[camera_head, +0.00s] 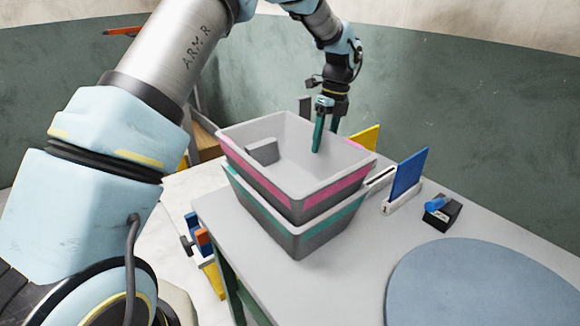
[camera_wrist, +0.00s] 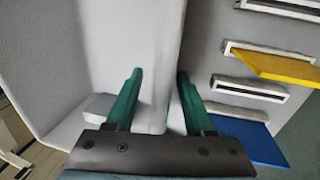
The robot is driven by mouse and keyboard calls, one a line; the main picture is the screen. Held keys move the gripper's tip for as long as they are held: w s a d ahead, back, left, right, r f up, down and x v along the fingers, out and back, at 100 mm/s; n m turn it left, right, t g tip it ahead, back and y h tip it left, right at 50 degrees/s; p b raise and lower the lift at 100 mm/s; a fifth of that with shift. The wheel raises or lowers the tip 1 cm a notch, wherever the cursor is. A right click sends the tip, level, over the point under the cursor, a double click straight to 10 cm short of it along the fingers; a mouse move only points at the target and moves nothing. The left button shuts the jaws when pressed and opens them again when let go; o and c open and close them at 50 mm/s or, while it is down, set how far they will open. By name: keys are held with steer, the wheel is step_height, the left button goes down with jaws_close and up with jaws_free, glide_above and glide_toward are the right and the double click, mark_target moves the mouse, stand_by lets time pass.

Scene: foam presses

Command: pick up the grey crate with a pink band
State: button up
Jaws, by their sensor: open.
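The grey crate with a pink band (camera_head: 336,189) sits on top of a similar grey crate with a teal band (camera_head: 322,230) at the table's corner. My gripper (camera_head: 325,138) is open at the far right wall of the upper crate, pointing down. In the wrist view, its two green fingers (camera_wrist: 160,75) straddle that wall, one inside the crate (camera_wrist: 45,60) and one outside, with gaps showing. A grey block (camera_head: 263,152) shows inside the upper crate, against its left wall. The outer finger is partly hidden behind the wall in the head view.
Beside the crates stand slotted holders with a blue panel (camera_head: 408,174) and a yellow panel (camera_head: 366,136). A small black box with a blue part (camera_head: 441,213) and a large blue-grey disc (camera_head: 485,285) lie to the right on the table.

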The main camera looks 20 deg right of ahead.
steer(key=shift+a+f, duration=0.25)
steer(key=shift+f, duration=0.8)
jaws_close()
